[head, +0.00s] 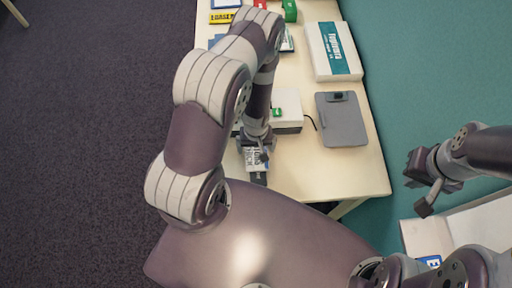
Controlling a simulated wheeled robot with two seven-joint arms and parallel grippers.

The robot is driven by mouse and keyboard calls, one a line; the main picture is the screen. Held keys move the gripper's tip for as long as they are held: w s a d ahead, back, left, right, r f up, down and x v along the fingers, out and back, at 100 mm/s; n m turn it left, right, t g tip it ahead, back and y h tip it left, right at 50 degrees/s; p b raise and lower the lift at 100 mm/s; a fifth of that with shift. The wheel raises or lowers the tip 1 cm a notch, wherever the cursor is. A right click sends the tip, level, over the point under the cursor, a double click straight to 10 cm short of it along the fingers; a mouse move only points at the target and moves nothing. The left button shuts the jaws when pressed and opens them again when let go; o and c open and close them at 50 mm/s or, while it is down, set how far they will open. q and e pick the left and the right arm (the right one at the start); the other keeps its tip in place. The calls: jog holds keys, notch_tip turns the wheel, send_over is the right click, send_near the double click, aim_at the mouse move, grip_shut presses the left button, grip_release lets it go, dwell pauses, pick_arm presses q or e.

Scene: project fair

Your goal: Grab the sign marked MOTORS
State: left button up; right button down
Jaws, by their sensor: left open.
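No sign that I can read as MOTORS shows in the head view. My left gripper (257,152) is open above the near end of the pale table, over a small white printed piece (254,165). A dark piece (259,178) shows just below it. I cannot read the print or tell whether the fingers touch it. A yellow sign (221,17) at the far left of the table has black letters that look like LASER. My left arm hides part of the table. My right gripper (421,187) is open and empty, off the table's right side.
On the table (330,178) are a grey clipboard-like pad (342,119), a white box (287,118) with a green tag, and a white-and-teal box (333,51). Red and green items (289,10) stand at the back. A white surface (480,222) with a blue sign (430,262) is at lower right.

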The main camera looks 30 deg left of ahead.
pick_arm(q)
jog(key=shift+s+d+r, duration=0.15)
jog(key=shift+s+d, duration=0.15)
jog(key=shift+s, duration=0.05)
jog(key=shift+w+a, duration=0.15)
jog(key=c, duration=1)
